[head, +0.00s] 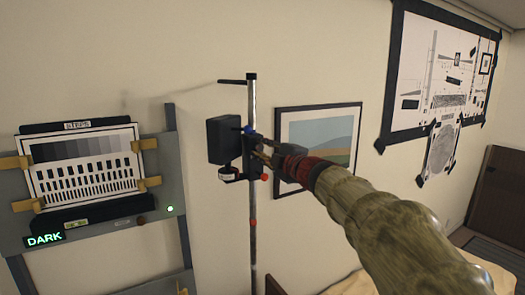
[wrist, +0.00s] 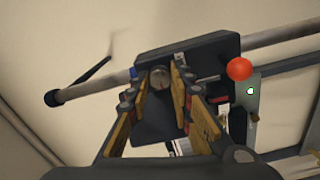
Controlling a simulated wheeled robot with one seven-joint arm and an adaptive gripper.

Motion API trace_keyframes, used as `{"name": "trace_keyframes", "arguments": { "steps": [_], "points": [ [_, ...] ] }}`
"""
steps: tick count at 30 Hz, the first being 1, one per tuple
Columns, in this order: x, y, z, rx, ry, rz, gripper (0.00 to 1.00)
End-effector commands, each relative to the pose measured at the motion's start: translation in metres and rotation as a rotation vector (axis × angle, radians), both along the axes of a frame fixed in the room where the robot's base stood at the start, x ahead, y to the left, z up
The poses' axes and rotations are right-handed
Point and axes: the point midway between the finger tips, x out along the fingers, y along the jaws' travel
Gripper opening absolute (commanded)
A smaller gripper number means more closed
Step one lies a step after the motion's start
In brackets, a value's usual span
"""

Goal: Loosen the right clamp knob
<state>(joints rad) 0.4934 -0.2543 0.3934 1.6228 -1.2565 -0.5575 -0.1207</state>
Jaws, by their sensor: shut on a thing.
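A black clamp block (head: 222,139) is fixed on an upright metal pole (head: 252,215). It also shows in the wrist view (wrist: 205,57), where the pole runs slantwise behind it. My gripper (head: 262,150) reaches it from the right. In the wrist view my gripper (wrist: 161,82) has its two fingers on either side of a round grey knob (wrist: 160,76) on the block and is shut on it. A red ball knob (wrist: 239,69) stands free to the right of the fingers; a red knob (head: 264,177) shows below my gripper in the head view. A small blue part (head: 248,130) sits at the pole.
A test-chart panel (head: 82,165) with a DARK sign (head: 44,240) stands at left. A framed landscape picture (head: 320,125) hangs close behind my arm. Charts (head: 440,75) are taped to the right wall. A thin black rod (head: 232,82) sticks out left near the pole top.

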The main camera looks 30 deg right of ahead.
Motion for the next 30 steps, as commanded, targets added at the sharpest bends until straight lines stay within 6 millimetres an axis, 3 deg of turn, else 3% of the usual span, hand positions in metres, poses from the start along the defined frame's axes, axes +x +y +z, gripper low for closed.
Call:
{"name": "trace_keyframes", "arguments": {
  "steps": [4,5,14,24,30],
  "points": [
    [0.000,0.000,0.000,-0.001,0.000,0.001,0.00],
    [0.000,0.000,0.000,-0.001,0.000,0.001,0.23],
    [0.000,0.000,0.000,0.000,0.000,0.001,0.40],
    [-0.002,0.000,0.001,0.000,-0.001,0.000,0.40],
    [-0.027,-0.001,0.002,-0.001,-0.003,-0.003,0.40]
  ]
}}
